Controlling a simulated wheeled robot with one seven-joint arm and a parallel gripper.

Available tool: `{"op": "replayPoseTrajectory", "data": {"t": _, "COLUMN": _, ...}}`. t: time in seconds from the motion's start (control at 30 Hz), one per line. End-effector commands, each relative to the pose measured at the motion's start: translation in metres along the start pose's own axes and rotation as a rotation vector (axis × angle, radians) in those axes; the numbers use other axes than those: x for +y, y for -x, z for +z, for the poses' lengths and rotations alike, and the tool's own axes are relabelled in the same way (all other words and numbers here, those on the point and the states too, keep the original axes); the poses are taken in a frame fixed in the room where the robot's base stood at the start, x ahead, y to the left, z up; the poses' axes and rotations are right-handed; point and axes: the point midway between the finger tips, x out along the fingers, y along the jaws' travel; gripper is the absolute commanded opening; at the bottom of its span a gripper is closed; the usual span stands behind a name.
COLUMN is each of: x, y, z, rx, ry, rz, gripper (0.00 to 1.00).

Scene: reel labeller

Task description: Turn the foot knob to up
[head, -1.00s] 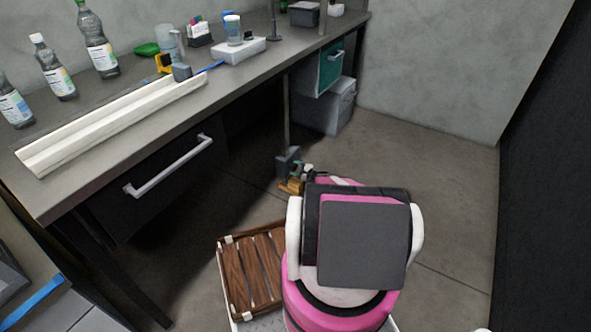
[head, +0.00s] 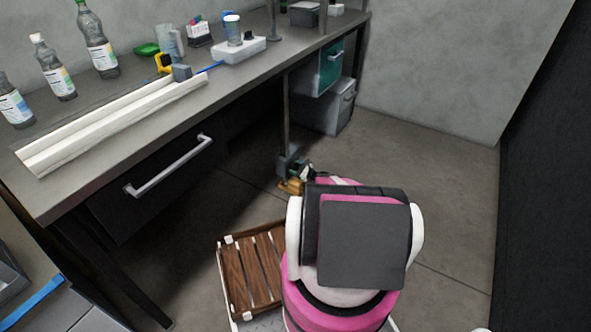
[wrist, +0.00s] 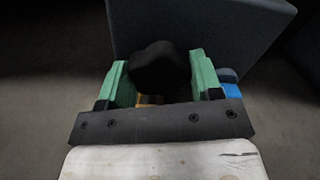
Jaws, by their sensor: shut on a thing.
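The foot knob (wrist: 160,66) is black with a lobed rim and sits between my green fingers in the wrist view. My gripper (wrist: 161,80) is shut on it, one finger on each side. A dark grey block (wrist: 205,25) stands right behind the knob. In the head view, my gripper (head: 305,173) is low by the foot (head: 287,160) of the bench post, near the floor. The knob itself is too small and covered to make out there, and I cannot read its setting.
The bench (head: 240,78) runs above and to the left, with a drawer handle (head: 170,165) on its front. A grey bin (head: 335,112) stands beyond the post. A wooden slatted crate (head: 252,270) is beside my base. The floor to the right is clear.

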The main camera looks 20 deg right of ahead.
Motion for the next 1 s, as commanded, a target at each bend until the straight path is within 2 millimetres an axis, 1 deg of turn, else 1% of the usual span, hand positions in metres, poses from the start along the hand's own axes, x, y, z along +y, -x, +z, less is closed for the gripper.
{"op": "replayPoseTrajectory", "data": {"t": 0.47, "x": 0.0003, "y": 0.0003, "z": -0.0007, "rx": 0.002, "ry": -0.016, "rz": 0.000, "gripper": 0.35}}
{"op": "replayPoseTrajectory", "data": {"t": 0.5, "x": 0.0003, "y": 0.0003, "z": -0.0008, "rx": 0.002, "ry": -0.016, "rz": 0.000, "gripper": 0.62}}
{"op": "replayPoseTrajectory", "data": {"t": 0.57, "x": 0.0003, "y": 0.0003, "z": -0.0007, "rx": 0.002, "ry": -0.016, "rz": 0.000, "gripper": 0.82}}
{"op": "replayPoseTrajectory", "data": {"t": 0.6, "x": 0.0002, "y": 0.0003, "z": -0.0007, "rx": 0.002, "ry": -0.015, "rz": 0.000, "gripper": 0.84}}
{"op": "replayPoseTrajectory", "data": {"t": 1.0, "x": 0.0000, "y": 0.0029, "z": -0.0001, "rx": 0.000, "ry": -0.015, "rz": 0.001, "gripper": 0.84}}
